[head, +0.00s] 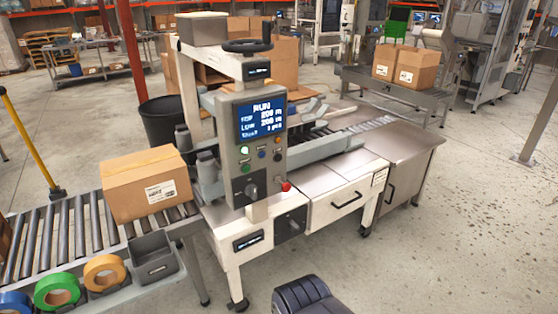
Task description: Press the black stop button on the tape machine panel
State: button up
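The tape machine panel (233,137) is a grey upright box on the front of the machine, facing me. Its blue screen (261,119) reads RUN. Below the screen are small buttons: a lit green one (244,151), a blue one (261,154), an orange one (277,140) and a dark one (277,154). Labels are too small to read, so I cannot tell for sure which is the black stop button. A larger black knob (251,190) sits lower on the panel.
A red knob (286,186) sticks out beside the panel's lower right. A cardboard box (146,184) stands on the roller conveyor (55,232) at left. Tape rolls (104,272) and a grey bin (152,257) sit along its near edge. Open floor (420,260) lies at right.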

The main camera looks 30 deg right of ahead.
grip_shut()
dwell(0.8)
jog(key=shift+w, duration=0.1)
dwell(0.4)
